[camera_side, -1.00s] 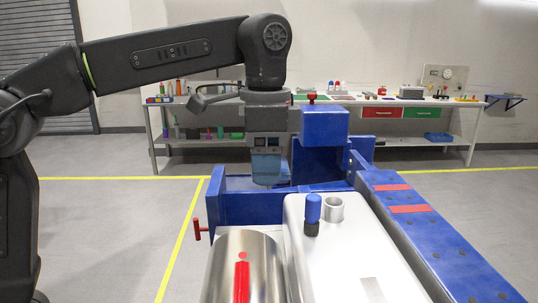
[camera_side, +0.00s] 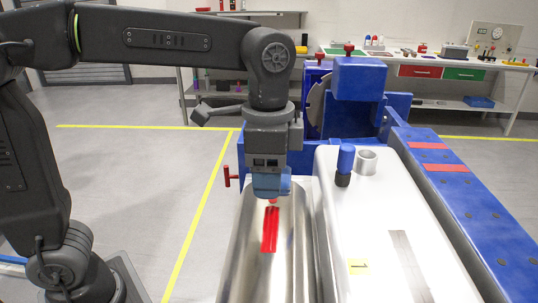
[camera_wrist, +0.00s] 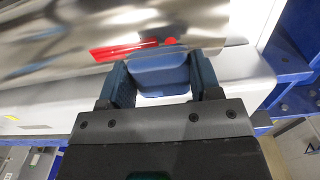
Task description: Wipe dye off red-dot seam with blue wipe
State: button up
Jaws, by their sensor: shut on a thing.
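My gripper (camera_side: 270,184) is shut on the blue wipe (camera_side: 283,186), a rounded block between the fingers. The wipe also shows in the wrist view (camera_wrist: 160,72). A shiny metal cylinder (camera_side: 255,270) lies below it. A bright red dye streak (camera_side: 270,230) runs along the cylinder's top, with a small red dot (camera_side: 273,201) at its far end. In the wrist view, the dye streak (camera_wrist: 122,50) and dot (camera_wrist: 170,41) lie just beyond the wipe's edge. The wipe is at or just above the metal near the dot; I cannot tell whether it touches.
A white block (camera_side: 375,255) beside the cylinder carries a blue-capped black piece (camera_side: 345,165) and a metal ring (camera_side: 367,161). A blue rail (camera_side: 460,205) runs along the right. A blue housing (camera_side: 360,80) stands behind. A red T-handle (camera_side: 228,177) sticks out at left.

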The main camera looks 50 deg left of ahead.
aim_at(264, 255)
notch_tip(264, 255, down, 3)
jog(key=shift+f, duration=0.2)
jog(key=shift+s+d+f, duration=0.2)
jog(key=shift+d, duration=0.05)
jog(key=shift+s+d, duration=3.2)
jog(key=shift+w+a, duration=3.5)
jog(key=shift+a, duration=0.05)
jog(key=shift+s+d, duration=3.6)
jog(key=shift+d, duration=0.05)
notch_tip(264, 255, up, 8)
